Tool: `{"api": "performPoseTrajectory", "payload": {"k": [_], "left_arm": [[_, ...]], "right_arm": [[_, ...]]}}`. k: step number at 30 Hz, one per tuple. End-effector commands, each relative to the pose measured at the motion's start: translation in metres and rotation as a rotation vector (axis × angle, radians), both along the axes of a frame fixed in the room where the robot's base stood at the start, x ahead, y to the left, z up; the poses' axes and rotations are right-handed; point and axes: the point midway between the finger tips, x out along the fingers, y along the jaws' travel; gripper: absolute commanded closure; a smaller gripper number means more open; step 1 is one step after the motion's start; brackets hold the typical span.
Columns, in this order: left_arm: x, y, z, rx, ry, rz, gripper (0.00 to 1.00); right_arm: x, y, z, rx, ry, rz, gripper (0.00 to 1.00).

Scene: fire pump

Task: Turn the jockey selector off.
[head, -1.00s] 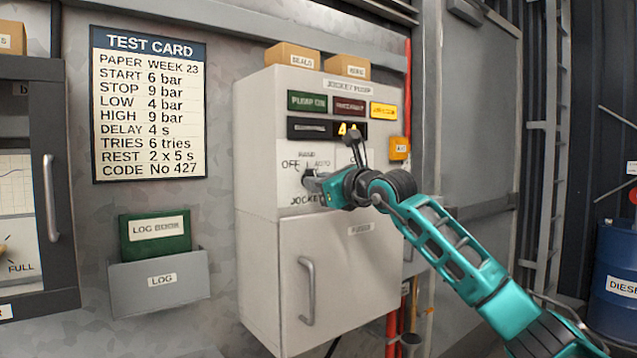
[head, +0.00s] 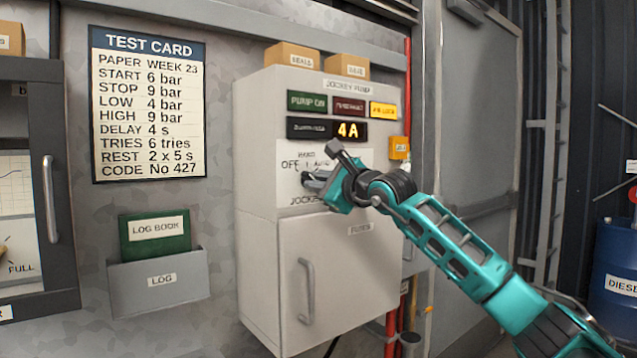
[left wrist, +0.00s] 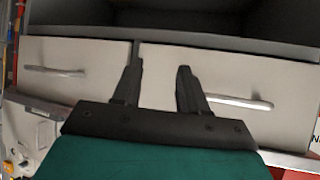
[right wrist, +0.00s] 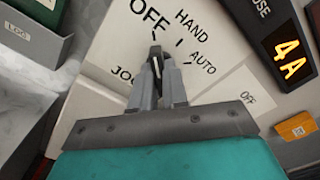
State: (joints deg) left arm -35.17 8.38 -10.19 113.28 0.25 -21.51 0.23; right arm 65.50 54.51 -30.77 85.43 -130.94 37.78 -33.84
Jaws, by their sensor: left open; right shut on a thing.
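The jockey selector (right wrist: 157,66) is a small knob on the white plate marked OFF, HAND and AUTO, on the jockey pump cabinet (head: 256,150). My right gripper (head: 308,179) is shut on the knob; both fingers also show around it in the right wrist view (right wrist: 157,72). The fingers hide most of the knob, and I cannot tell exactly which mark it points at. My left gripper (left wrist: 155,75) is open and empty in the left wrist view, in front of pale drawers. It is not in the head view.
Above the plate are a lit 4A display (head: 348,130), a lit yellow lamp (head: 383,110) and darker green and red panels. A grey log holder (head: 160,283) with a green log book hangs left. A blue diesel drum (head: 612,265) stands far right.

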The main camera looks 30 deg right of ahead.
Motion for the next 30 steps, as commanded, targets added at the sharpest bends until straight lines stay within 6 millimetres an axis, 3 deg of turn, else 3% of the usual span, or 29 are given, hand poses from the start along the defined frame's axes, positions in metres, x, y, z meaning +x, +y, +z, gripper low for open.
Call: {"api": "performPoseTrajectory", "payload": {"k": [10,11,18,26,30], "left_arm": [[-0.001,0.000,-0.001,0.000,0.002,0.001,0.57],[-0.001,0.000,-0.001,0.000,0.002,0.001,0.57],[-0.001,0.000,-0.001,0.000,0.003,0.001,0.57],[-0.001,0.000,-0.002,0.000,0.004,0.001,0.57],[-0.002,0.000,-0.006,-0.001,0.007,0.000,0.57]], "right_arm": [[0.000,0.000,0.002,-0.001,-0.006,0.000,1.00],[0.000,0.000,0.002,-0.001,-0.006,0.000,0.83],[0.000,0.000,0.001,-0.001,-0.003,0.000,0.61],[-0.001,0.000,0.000,-0.001,-0.001,0.000,0.61],[-0.011,-0.002,-0.001,-0.003,-0.001,-0.001,0.61]]}}
